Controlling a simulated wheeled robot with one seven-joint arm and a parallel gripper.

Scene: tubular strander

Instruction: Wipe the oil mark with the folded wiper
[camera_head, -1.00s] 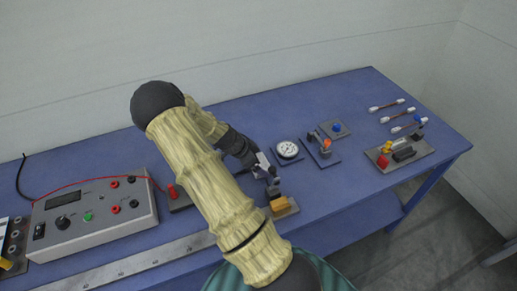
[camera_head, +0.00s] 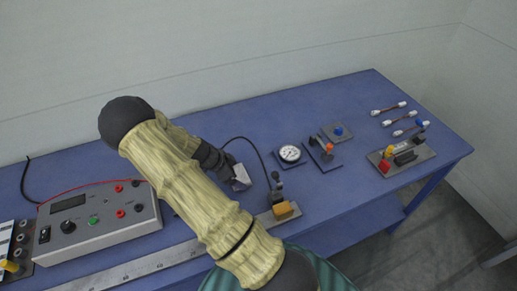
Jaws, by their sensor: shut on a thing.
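My gripper (camera_head: 230,169) is low over the blue bench, left of the dial gauge. It is shut on a pale grey piece (camera_head: 241,178), which appears to be the folded wiper. The piece shows at the end of the dark fingers; whether it touches the bench top is hard to tell. I cannot make out the oil mark; my arm covers part of the bench in front of and left of the gripper.
A dial gauge (camera_head: 290,153) and a small stand with a yellow-orange block (camera_head: 283,209) are right of the gripper. A grey meter box (camera_head: 98,220) stands left, a steel ruler (camera_head: 140,266) along the front. A tray (camera_head: 420,157) with coloured parts is far right.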

